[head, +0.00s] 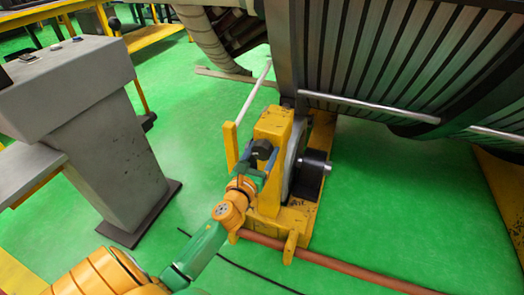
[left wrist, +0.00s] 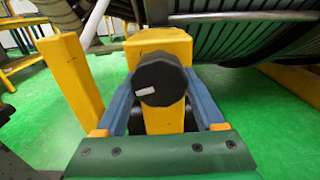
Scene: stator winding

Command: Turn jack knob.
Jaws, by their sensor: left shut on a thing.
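The black jack knob (head: 262,149) sits on the near side of the yellow jack (head: 273,124), below the large stator. In the left wrist view the knob (left wrist: 159,78) is a dark, many-sided disc with a small white label, in front of the yellow post (left wrist: 165,42). My left gripper (head: 260,158) reaches up to the knob from the lower left. Its two blue fingers (left wrist: 160,90) lie on either side of the knob and are shut on it. The fingertips are partly hidden behind the knob. My right gripper is not in view.
The ribbed stator (head: 385,50) hangs over the jack, with a wheel (head: 293,160) and a black roller (head: 312,172) beside the post. A grey console (head: 100,120) stands at the left. A red-brown pipe (head: 335,265) and a black cable cross the green floor.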

